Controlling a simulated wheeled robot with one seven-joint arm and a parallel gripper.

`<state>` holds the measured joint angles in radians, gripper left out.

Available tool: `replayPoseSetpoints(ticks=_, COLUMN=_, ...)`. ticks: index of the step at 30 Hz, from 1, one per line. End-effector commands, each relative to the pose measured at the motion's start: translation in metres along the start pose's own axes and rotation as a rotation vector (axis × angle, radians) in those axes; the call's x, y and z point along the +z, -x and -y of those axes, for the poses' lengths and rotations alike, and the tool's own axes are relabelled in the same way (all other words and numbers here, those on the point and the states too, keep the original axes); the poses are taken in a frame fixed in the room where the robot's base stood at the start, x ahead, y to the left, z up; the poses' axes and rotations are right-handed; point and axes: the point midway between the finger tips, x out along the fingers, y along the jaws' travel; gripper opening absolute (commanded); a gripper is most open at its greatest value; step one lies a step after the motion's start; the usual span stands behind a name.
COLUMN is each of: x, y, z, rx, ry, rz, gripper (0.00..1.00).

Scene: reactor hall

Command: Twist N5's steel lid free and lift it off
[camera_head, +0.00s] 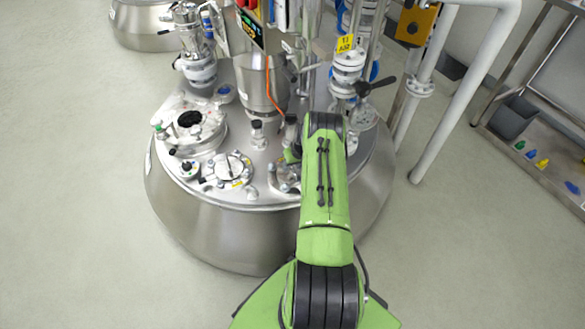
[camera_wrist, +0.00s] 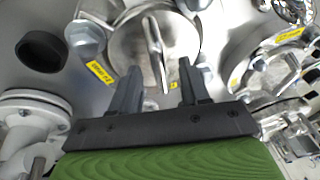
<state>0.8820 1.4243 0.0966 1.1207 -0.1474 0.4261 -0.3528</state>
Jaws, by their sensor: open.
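In the wrist view, a round steel lid (camera_wrist: 125,45) with a thin upright steel grip bar (camera_wrist: 155,45) lies just ahead of my gripper (camera_wrist: 158,68). My gripper is open, its two black fingers on either side of the bar's near end, with visible gaps and no clear contact. A yellow tag (camera_wrist: 100,73) sits by this lid; its text is too blurred to confirm as N5. In the head view, a steel port (camera_head: 285,176) is partly hidden by my green arm, and my gripper's fingers cannot be made out.
Another lidded port with a yellow tag (camera_wrist: 290,36) stands at right in the wrist view. A black cap (camera_wrist: 42,50) and white flanged fitting (camera_wrist: 30,118) are at left. In the head view, valves and pipes (camera_head: 348,75) rise behind my arm on the steel vessel (camera_head: 210,235).

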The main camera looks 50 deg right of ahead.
Motion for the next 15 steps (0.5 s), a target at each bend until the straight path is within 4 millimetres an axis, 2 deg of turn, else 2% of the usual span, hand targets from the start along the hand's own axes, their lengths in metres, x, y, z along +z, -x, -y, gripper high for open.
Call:
replayPoseSetpoints(ticks=8, x=-0.0008, y=-0.0025, z=0.0003, rx=0.0, ry=0.0, rz=-0.001, gripper=0.46)
replayPoseSetpoints(ticks=15, x=-0.0006, y=-0.0023, z=0.0003, rx=0.0, ry=0.0, rz=-0.001, gripper=0.1)
